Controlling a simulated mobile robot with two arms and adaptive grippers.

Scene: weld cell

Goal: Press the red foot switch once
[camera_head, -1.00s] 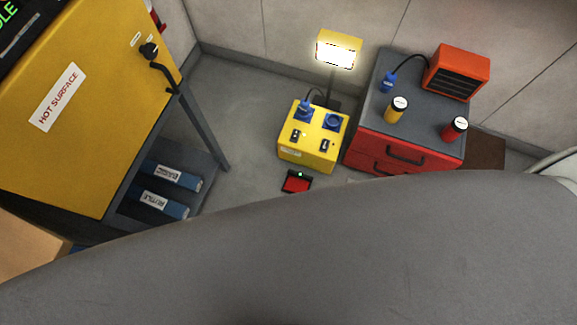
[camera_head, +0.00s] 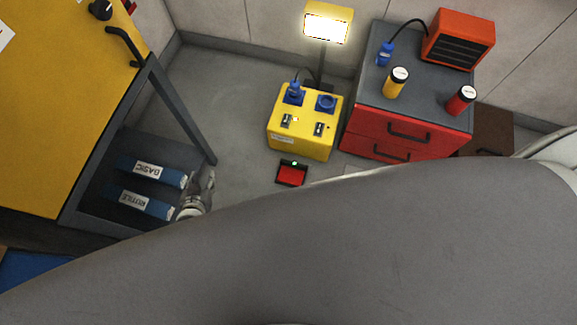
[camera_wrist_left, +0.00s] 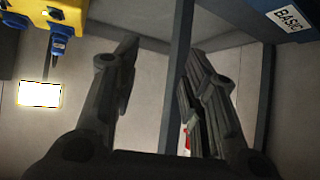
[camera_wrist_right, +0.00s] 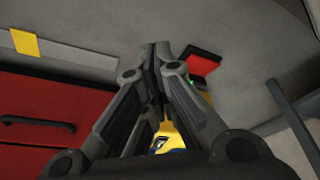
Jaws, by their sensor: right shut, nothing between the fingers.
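The red foot switch (camera_head: 292,173) lies on the grey floor in front of the yellow power box, with a small green light at its back edge. It also shows in the right wrist view (camera_wrist_right: 204,64), just beyond and to the right of the right fingertips. My right gripper (camera_wrist_right: 160,48) is shut and empty, apart from the switch as far as I can tell; my body hides it in the head view. My left gripper (camera_head: 208,180) is beside the yellow cabinet's lower shelf, left of the switch. In the left wrist view its fingers (camera_wrist_left: 162,55) stand apart with nothing between them.
The yellow power box (camera_head: 303,145) with a lamp (camera_head: 327,27) stands behind the switch. A red drawer unit (camera_head: 370,134) is to its right. The yellow cabinet (camera_head: 60,110) on its grey frame, with blue packs (camera_head: 140,203), stands left. Floor left of the switch is clear.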

